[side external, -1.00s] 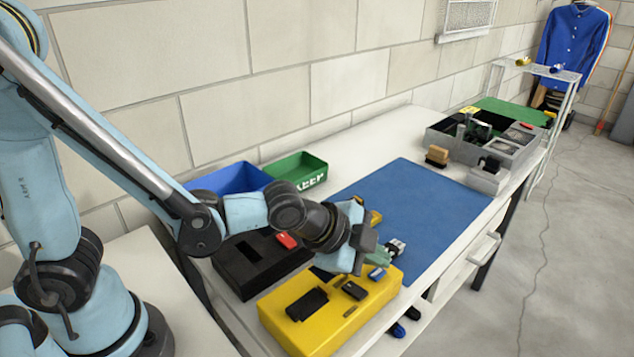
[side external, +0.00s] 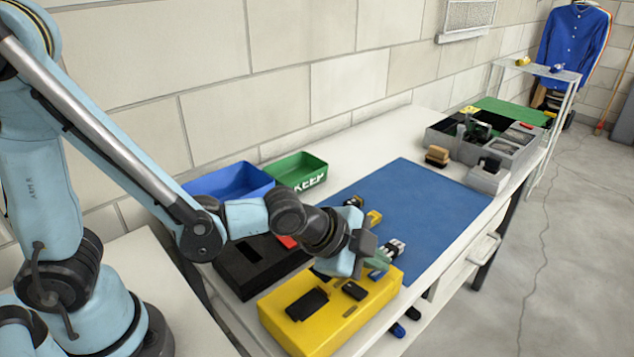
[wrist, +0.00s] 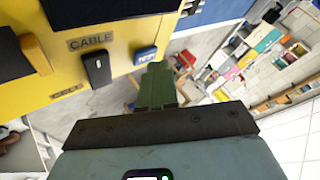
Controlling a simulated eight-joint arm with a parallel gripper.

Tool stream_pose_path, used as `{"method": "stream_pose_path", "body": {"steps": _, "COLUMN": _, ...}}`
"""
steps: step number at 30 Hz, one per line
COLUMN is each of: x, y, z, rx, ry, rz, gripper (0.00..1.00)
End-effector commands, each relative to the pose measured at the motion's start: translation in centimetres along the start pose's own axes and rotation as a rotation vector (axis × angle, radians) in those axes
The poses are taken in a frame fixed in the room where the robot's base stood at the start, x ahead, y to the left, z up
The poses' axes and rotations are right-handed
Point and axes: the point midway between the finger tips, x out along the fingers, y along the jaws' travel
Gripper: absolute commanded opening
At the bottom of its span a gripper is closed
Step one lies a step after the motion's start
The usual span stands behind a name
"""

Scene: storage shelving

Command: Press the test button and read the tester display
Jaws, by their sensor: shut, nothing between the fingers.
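The yellow tester (side external: 330,318) lies at the near end of the bench. A dark rectangle (side external: 306,304) and a smaller dark block (side external: 355,291) are on its top. The wrist view shows its yellow face (wrist: 125,50) with a "CABLE" label, a black block (wrist: 97,68) and a small blue button (wrist: 146,54) with unclear white lettering. No display reading is legible. My gripper (side external: 378,262) is shut and empty over the tester's far right corner, hiding the button in the side view. Its green fingers (wrist: 157,85) end close beside the button; I cannot tell whether they touch.
A black case (side external: 255,268) with a red part sits behind the tester. Blue (side external: 228,181) and green (side external: 296,171) bins stand by the wall. A blue mat (side external: 430,215) lies beyond, mostly clear. A grey divided tray (side external: 440,140) stands at the far end.

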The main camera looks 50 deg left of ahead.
Motion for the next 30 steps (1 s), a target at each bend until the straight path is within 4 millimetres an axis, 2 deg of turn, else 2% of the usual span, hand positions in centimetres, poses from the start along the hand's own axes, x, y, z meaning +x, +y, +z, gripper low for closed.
{"method": "stream_pose_path", "body": {"steps": 30, "x": 0.51, "y": 0.36, "z": 0.37, "rx": 0.0, "ry": 0.0, "rz": 0.0, "gripper": 0.0}}
